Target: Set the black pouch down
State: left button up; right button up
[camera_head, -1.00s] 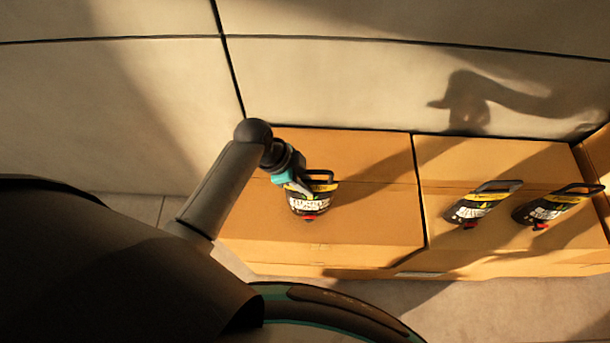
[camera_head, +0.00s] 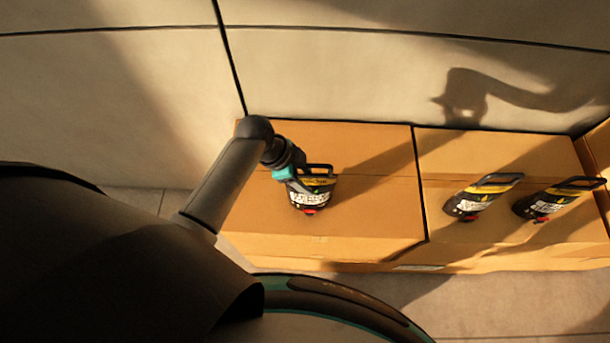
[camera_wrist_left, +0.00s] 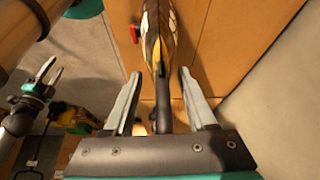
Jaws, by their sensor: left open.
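The black pouch (camera_head: 310,197), with a yellow band, white lettering, a red cap and a black loop handle, stands on the left cardboard box (camera_head: 375,215). My left gripper (camera_head: 298,188) is at its upper left side, by the handle. In the left wrist view the left gripper (camera_wrist_left: 160,100) has its fingers wide apart, one on each side of the pouch's dark handle edge (camera_wrist_left: 163,95), with gaps showing. The pouch's body (camera_wrist_left: 158,30) runs out of the top of that view. My right gripper (camera_wrist_left: 45,75) seems to show small at the left of the wrist view.
Two similar pouches (camera_head: 482,197) (camera_head: 557,199) lie tilted on the right cardboard box (camera_head: 440,225). A pale panelled wall (camera_head: 330,80) stands close behind the boxes. The left box top is clear to the right of the pouch. A yellow and black thing (camera_wrist_left: 75,118) shows low in the wrist view.

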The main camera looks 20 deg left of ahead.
pick_arm(q)
jog(key=shift+r, duration=0.1)
jog(key=p+v, duration=0.2)
jog(key=v, duration=1)
